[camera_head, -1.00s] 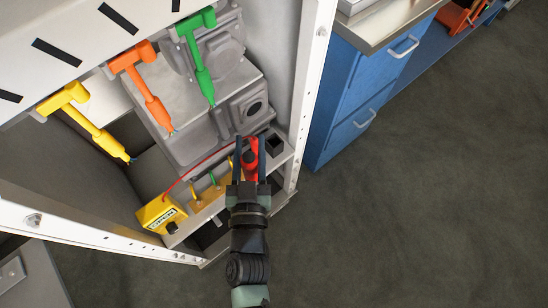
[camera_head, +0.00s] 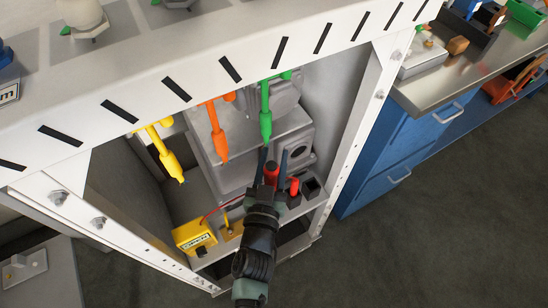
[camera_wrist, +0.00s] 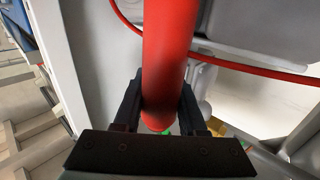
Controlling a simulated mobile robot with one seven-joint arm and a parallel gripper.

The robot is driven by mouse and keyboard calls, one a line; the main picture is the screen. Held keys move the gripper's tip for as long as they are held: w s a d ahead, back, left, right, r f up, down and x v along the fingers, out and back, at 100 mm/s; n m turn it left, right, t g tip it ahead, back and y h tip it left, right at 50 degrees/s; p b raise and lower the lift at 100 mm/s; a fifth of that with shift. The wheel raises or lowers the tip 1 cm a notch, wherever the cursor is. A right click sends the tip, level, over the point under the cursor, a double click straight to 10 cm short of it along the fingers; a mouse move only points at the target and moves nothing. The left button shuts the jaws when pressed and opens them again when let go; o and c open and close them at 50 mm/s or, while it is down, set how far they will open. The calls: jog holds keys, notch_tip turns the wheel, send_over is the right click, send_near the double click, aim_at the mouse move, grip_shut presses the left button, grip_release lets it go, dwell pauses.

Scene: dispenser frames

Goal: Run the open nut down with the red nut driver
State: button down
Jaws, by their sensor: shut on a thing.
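My gripper (camera_head: 272,157) is shut on the red nut driver (camera_head: 270,173), low inside the white cabinet frame. In the wrist view the red nut driver (camera_wrist: 169,60) is a thick red cylinder between the two black fingers (camera_wrist: 160,105), its rounded end near them. A second red part (camera_head: 294,186) shows just right of the fingers; I cannot tell if it belongs to the same driver. The driver's working end is hidden. I cannot make out the open nut; my gripper and wrist cover much of the lower ledge.
Yellow (camera_head: 167,155), orange (camera_head: 217,133) and green (camera_head: 265,113) drivers hang in the cabinet. A yellow labelled box (camera_head: 193,237) with a red cord sits at lower left. Grey housings (camera_head: 265,130) stand behind. The cabinet's right post (camera_head: 362,125) and a blue drawer unit (camera_head: 390,150) lie to the right.

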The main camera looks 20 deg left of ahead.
notch_tip(320, 180, down, 5)
jog(key=b, duration=0.4)
jog(key=shift+f, duration=0.15)
jog(key=shift+s+f+b, duration=0.1)
jog(key=shift+f+b, duration=0.25)
jog(key=shift+f, duration=0.3)
dwell(3.6)
jog(key=shift+r, duration=0.1)
notch_tip(320, 180, up, 6)
jog(key=p, duration=0.5)
jog(key=shift+f, duration=0.25)
